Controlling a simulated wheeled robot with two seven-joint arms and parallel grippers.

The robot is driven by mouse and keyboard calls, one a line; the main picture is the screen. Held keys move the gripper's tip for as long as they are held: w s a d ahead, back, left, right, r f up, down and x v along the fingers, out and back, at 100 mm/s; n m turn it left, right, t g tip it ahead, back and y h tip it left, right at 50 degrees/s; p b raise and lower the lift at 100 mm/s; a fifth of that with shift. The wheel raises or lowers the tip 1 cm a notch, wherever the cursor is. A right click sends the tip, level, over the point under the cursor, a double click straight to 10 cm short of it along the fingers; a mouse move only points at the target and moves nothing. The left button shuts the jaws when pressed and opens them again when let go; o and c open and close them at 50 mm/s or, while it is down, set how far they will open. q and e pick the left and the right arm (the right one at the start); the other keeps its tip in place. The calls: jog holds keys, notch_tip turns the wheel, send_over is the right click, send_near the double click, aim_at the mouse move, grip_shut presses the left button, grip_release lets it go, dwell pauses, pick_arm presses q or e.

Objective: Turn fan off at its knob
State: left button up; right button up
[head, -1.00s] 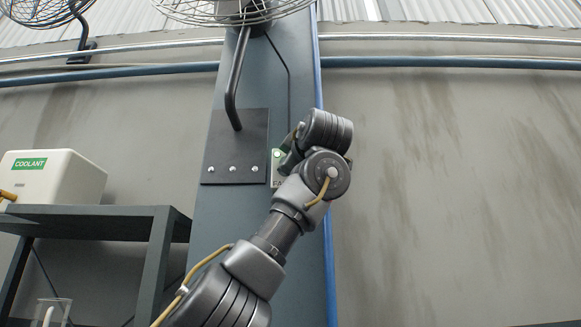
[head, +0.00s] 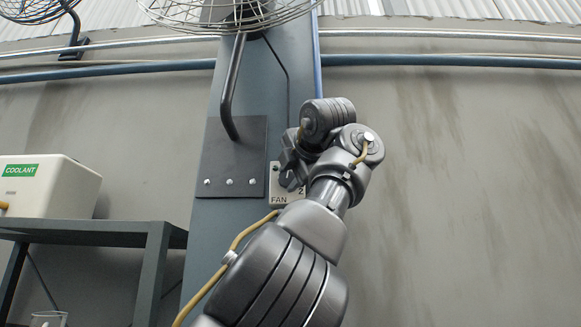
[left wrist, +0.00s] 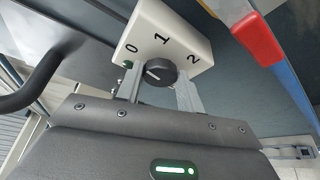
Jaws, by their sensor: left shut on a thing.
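The fan knob (left wrist: 160,73) is round and black, on a white switch box (left wrist: 145,30) marked 0, 1 and 2. A pale mark on the knob lies on its left part, on the side of the 0. My left gripper (left wrist: 160,88) has one finger on each side of the knob and is shut on it. In the head view the switch box (head: 277,199), lettered FAN, is on the blue-grey column, partly hidden by my left gripper (head: 290,178). The wire-caged fan (head: 235,14) is at the top, cut off by the frame. My right gripper is out of view.
A dark bracket plate (head: 235,160) with a bent rod is left of the switch box. A coolant box (head: 45,188) stands on a metal shelf (head: 85,228) at the left. A red part (left wrist: 258,40) is close by in the wrist view. The wall at right is clear.

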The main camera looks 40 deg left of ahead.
pick_arm(q)
jog(key=shift+n+h+p, duration=0.55)
jog(key=shift+n+h, duration=0.05)
jog(key=shift+n, duration=0.2)
jog(key=shift+f, duration=0.1)
jog(key=o, duration=1)
jog(key=v, duration=1)
jog(key=shift+s+d, duration=0.25)
jog(key=shift+s, duration=0.05)
